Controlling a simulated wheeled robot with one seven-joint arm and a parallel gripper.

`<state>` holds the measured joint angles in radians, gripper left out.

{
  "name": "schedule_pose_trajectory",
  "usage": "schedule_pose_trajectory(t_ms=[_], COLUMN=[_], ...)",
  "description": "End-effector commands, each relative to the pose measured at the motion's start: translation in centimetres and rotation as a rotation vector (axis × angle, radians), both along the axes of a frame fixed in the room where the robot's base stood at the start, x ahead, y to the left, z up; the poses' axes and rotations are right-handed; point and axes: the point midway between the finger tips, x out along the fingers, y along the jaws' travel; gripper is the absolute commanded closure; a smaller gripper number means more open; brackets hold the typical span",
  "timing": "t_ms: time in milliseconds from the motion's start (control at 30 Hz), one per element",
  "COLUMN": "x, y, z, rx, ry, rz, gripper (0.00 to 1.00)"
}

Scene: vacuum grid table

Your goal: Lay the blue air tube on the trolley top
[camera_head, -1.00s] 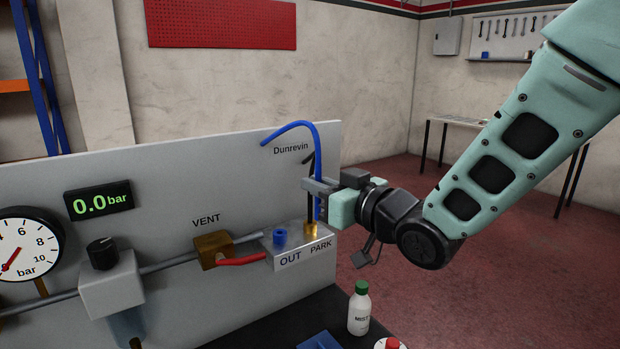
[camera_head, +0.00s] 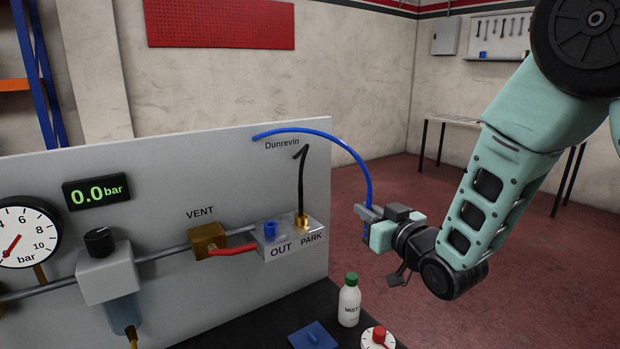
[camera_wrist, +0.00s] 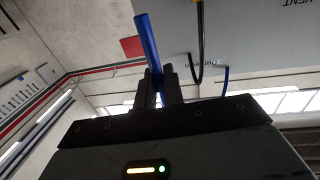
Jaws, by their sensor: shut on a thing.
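The blue air tube (camera_head: 349,155) arches from the upper part of the grey panel, near the "Dunrevin" label, over to my gripper (camera_head: 365,214). My gripper is shut on its lower end, to the right of the OUT/PARK block and apart from it. In the wrist view the blue tube (camera_wrist: 148,42) stands up between the two fingers (camera_wrist: 162,88). The black trolley top (camera_head: 270,316) lies below and to the left of my gripper, at the foot of the panel.
A white bottle with a green cap (camera_head: 349,302), a blue plate (camera_head: 313,338) and a white disc with a red knob (camera_head: 378,338) occupy the trolley top. A black tube (camera_head: 301,180) rises from the brass PARK fitting (camera_head: 301,221).

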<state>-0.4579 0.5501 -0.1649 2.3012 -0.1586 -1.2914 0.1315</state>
Motion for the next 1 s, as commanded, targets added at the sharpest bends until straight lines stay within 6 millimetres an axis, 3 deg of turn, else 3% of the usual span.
schedule_pose_trajectory(t_ms=[100,300,500,633,767,1000], x=[1.4,2.0,1.4,1.0,0.5,-2.3], y=[-5.1,-13.7,-19.1,-20.4,-20.2,-18.6], z=[-4.1,-9.8,-13.0,-14.0,-15.6,-22.0], rx=[-0.007,-0.007,-0.002,-0.002,-0.003,-0.010], ry=[0.009,0.007,0.002,0.001,0.003,0.007], rz=[-0.119,-0.316,-0.435,-0.466,-0.476,-0.509], gripper=[1.00,1.00,1.00,1.00,1.00,1.00])
